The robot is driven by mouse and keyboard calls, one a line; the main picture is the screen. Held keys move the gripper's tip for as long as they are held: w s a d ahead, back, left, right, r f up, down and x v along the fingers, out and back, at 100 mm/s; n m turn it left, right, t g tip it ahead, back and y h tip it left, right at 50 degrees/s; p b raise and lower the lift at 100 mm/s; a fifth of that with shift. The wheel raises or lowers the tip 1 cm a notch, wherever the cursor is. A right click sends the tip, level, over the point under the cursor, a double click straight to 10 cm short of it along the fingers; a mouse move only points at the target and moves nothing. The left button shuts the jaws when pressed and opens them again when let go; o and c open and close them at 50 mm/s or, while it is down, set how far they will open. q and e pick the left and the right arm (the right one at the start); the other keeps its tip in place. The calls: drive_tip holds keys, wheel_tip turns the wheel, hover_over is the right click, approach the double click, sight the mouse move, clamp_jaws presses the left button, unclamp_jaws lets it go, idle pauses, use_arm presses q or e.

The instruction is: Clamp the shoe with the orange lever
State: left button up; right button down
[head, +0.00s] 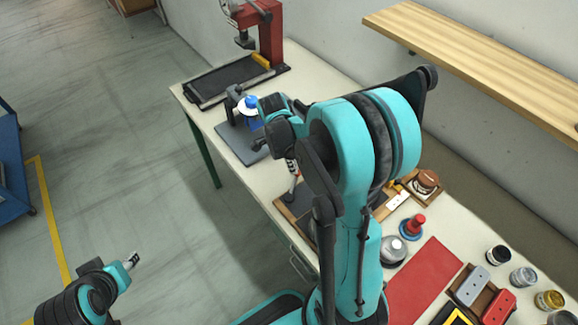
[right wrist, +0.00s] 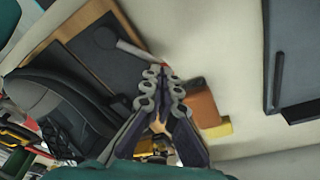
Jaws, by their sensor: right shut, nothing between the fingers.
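My right gripper (right wrist: 162,75) is shut and empty in the right wrist view. In the head view the right gripper (head: 292,167) points down over a wood-edged board with a dark pad (head: 288,206), largely behind my arm. In the right wrist view a grey rod (right wrist: 132,48) with a dark round end lies over the pad, with a small orange-red bit (right wrist: 164,65) near my fingertips, perhaps the orange lever. A dark grey form (right wrist: 70,95) at the left may be the shoe; I cannot tell. My left gripper (head: 132,261) is at the lower left, away from the table; its opening is unclear.
A red press (head: 270,38) and a black tray (head: 226,80) stand at the table's far end. A blue and white item (head: 250,106) is on a grey plate. A red mat (head: 425,280), bottles and jars are at the right. A wooden shelf (head: 470,55) overhangs the table.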

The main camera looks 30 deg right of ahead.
drive_tip(key=shift+s+d, duration=0.6)
drive_tip(key=shift+s, duration=0.2)
idle(2.4)
